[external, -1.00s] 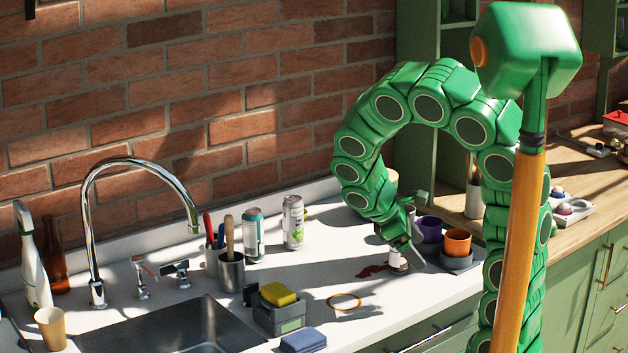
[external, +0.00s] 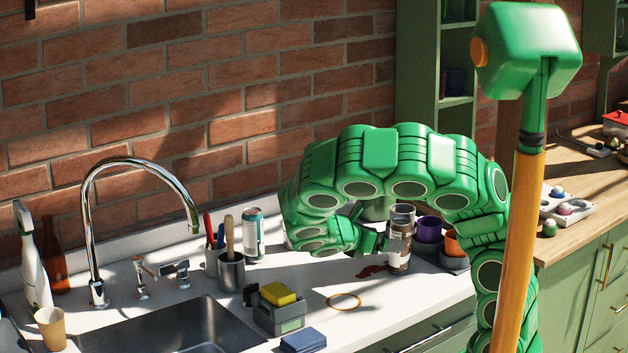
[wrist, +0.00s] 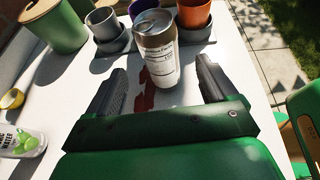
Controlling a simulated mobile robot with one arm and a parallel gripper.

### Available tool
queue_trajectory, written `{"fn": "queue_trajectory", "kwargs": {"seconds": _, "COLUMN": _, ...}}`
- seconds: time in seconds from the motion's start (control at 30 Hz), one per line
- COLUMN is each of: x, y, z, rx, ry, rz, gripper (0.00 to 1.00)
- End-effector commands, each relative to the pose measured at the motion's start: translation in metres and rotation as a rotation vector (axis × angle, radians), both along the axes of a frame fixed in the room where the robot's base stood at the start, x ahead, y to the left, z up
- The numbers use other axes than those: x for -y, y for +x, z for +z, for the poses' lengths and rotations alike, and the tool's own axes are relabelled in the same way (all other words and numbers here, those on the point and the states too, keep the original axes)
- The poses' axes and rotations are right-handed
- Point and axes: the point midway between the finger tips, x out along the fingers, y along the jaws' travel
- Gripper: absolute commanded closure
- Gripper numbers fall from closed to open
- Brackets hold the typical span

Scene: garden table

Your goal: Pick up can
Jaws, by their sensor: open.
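A can (external: 399,254) with a silver top, a brown band and a white printed label stands upright on the white counter. In the wrist view the can (wrist: 158,55) is straight ahead, between the lines of the two fingers and around their tip level. My gripper (wrist: 160,78) is open, with one dark finger on each side and a gap to the can. In the external view my gripper (external: 386,243) points right at the can's left side, low over the counter; its fingers are partly hidden there.
Grey, purple (external: 428,230) and orange (external: 452,243) cups stand close behind and right of the can. A red-brown spill (external: 372,271) lies beside it. A white-green can (wrist: 20,142) and a green lidded container (wrist: 52,25) are at left. A teal can (external: 253,238) stands farther left.

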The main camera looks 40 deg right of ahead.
Motion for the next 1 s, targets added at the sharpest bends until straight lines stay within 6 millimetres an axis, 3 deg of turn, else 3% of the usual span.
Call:
{"fn": "queue_trajectory", "kwargs": {"seconds": 0.37, "x": 0.027, "y": 0.001, "z": -0.01, "rx": 0.001, "ry": 0.001, "rz": -0.003, "gripper": 0.14}}
{"fn": "queue_trajectory", "kwargs": {"seconds": 0.7, "x": 0.066, "y": 0.003, "z": -0.022, "rx": -0.001, "ry": -0.001, "rz": -0.005, "gripper": 0.14}}
{"fn": "queue_trajectory", "kwargs": {"seconds": 1.0, "x": 0.069, "y": 0.004, "z": -0.024, "rx": 0.001, "ry": 0.003, "rz": -0.002, "gripper": 0.16}}
